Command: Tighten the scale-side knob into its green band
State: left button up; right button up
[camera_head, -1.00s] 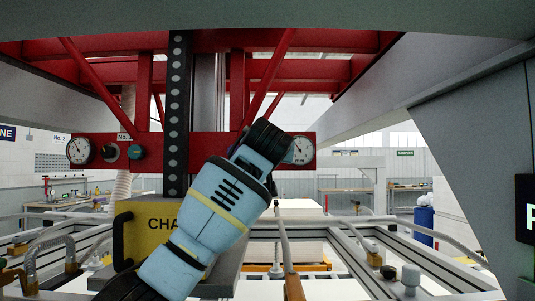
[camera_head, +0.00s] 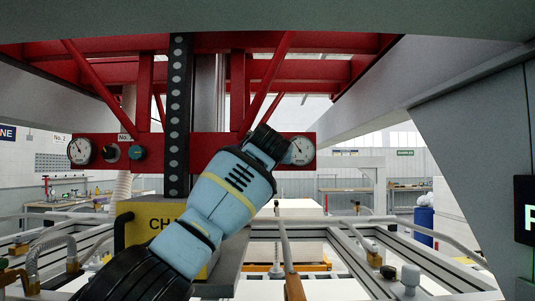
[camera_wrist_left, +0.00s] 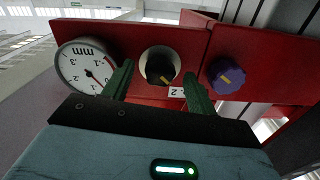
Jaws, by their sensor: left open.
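The wrist view shows a dark knob (camera_wrist_left: 160,66) with an orange pointer mark and a pale ring around it, on a red panel. It sits beside a round white mm dial (camera_wrist_left: 86,66), which appears upside down. My left gripper (camera_wrist_left: 158,70) is open, its two green fingers on either side of the knob, apparently not touching it. I cannot make out a green band. A purple knob (camera_wrist_left: 226,76) with a yellow mark is outside the right finger. In the head view my left gripper (camera_head: 283,150) is at the right dial (camera_head: 302,150); my arm hides the knobs there.
The red beam (camera_head: 205,147) carries another dial (camera_head: 81,151), a dark knob (camera_head: 110,152) and a teal knob (camera_head: 136,152) on the left. A yellow block (camera_head: 135,228) stands behind my arm. Frame rails lie below.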

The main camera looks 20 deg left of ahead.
pick_arm(q)
jog(key=c, duration=1)
jog(key=shift+m, duration=1.1)
jog(key=o, duration=1)
jog(key=shift+s, duration=0.15)
